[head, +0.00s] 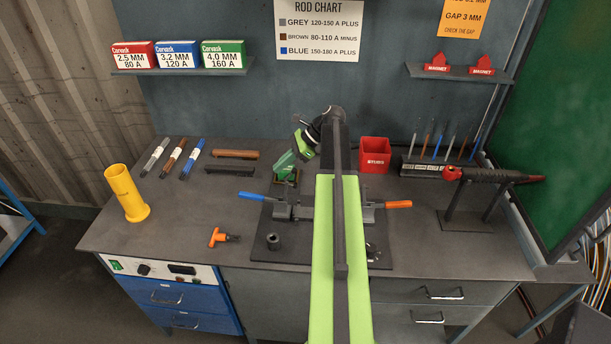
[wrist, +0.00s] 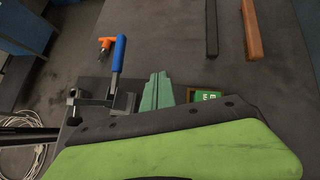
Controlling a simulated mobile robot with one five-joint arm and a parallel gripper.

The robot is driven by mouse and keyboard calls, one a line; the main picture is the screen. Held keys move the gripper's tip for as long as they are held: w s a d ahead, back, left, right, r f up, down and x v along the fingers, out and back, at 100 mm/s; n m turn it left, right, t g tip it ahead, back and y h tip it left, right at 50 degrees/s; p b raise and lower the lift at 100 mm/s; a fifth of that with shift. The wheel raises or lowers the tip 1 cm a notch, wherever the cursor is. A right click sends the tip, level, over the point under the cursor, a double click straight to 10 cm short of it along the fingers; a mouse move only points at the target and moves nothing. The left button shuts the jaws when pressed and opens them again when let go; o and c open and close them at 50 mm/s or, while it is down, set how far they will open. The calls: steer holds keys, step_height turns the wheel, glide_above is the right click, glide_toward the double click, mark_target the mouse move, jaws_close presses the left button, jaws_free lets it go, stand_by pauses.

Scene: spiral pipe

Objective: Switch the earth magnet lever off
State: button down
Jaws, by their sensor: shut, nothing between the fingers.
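My gripper (head: 283,172) is at the back middle of the bench, pointing down, its green fingers shut together and empty. Its fingers also show in the wrist view (wrist: 157,88). Just below and beside the fingertips is a small dark block, probably the earth magnet (head: 291,182), largely covered by my gripper. In the wrist view a green label starting with "E" on this block (wrist: 205,94) shows just right of the fingers, partly hidden by my gripper body. I cannot make out its lever or its position, nor whether the fingers touch it.
A clamp with a blue handle (head: 252,196) stands just in front of my gripper; an orange-handled clamp (head: 398,205) is to the right. A red bin (head: 374,155) stands right.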

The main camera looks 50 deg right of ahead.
mark_target(291, 174)
steer(key=s+d+f+m+t+h+b, duration=0.1)
steer(key=s+d+m+t, duration=0.1)
steer(key=s+d, duration=1)
steer(key=d+m, duration=0.1)
steer(key=d, duration=0.2)
steer(key=shift+h, duration=0.3)
steer(key=shift+f, duration=0.1)
steer(key=b+x, duration=0.7)
steer(key=x, duration=0.3)
steer(key=shift+w+a+f+b, duration=0.1)
steer(key=shift+w+f+b, duration=0.05)
steer(key=shift+f+b, duration=0.2)
steer(key=r+p, duration=0.1)
steer(key=w+a+r+p, duration=0.1)
steer(key=shift+w+a+r+p, duration=0.1)
steer(key=shift+w+r+p, duration=0.2)
steer(key=shift+r+p, duration=0.1)
steer(key=shift+w+a+r, duration=0.2)
steer(key=shift+w+a, duration=0.15)
steer(key=shift+w, duration=0.1)
